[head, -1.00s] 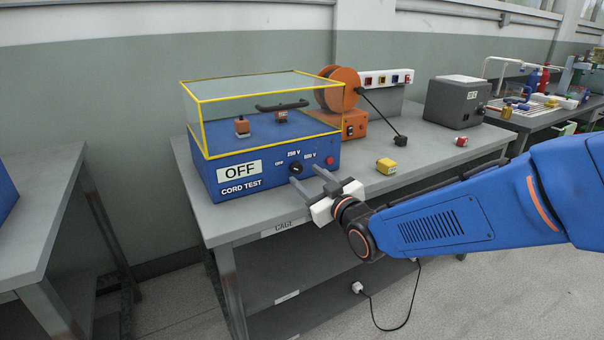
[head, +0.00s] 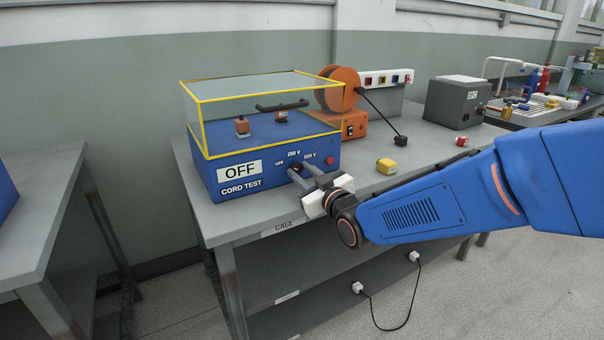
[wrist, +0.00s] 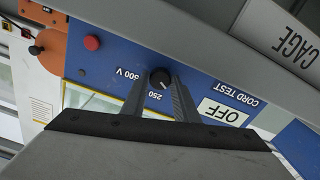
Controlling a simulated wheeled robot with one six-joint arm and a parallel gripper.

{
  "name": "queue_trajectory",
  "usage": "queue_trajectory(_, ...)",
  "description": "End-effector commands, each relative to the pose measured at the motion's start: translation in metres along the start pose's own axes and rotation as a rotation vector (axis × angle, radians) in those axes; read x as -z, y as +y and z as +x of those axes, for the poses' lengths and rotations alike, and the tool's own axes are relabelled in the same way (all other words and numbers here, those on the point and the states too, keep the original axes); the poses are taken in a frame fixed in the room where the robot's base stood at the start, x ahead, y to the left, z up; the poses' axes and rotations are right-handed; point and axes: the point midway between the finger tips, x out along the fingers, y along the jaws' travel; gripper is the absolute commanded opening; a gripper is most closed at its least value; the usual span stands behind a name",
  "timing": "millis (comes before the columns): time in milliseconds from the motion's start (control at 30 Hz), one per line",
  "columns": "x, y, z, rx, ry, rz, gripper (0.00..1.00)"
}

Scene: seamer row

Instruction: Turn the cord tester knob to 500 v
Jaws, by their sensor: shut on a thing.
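The cord tester (head: 222,182) is a blue box with a yellow-framed clear cover, standing on the grey bench. Its front has an OFF display (head: 240,170), which also shows in the wrist view (wrist: 223,112). The black knob (wrist: 160,78) sits among the marks OFF, 250 V and 500 V. In the wrist view my gripper (wrist: 160,84) has its two fingers on either side of the knob, shut on it. In the head view my gripper (head: 304,174) reaches the panel from the right and its fingers hide most of the knob. The knob's pointer direction is not clear.
A red button (head: 329,160) is right of the knob. A yellow block (head: 386,166) and a small red item (head: 462,141) lie on the bench. An orange cable reel (head: 343,88) stands behind the tester. A grey box (head: 455,103) stands further right.

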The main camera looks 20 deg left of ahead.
Motion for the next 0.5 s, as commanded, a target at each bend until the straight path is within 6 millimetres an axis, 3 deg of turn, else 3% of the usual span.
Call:
queue_trajectory(267,-0.0001,-0.0002,-0.0002,0.001,0.000,0.065,0.05)
queue_trajectory(500,-0.0001,-0.0002,-0.0002,0.001,0.000,0.232,0.05)
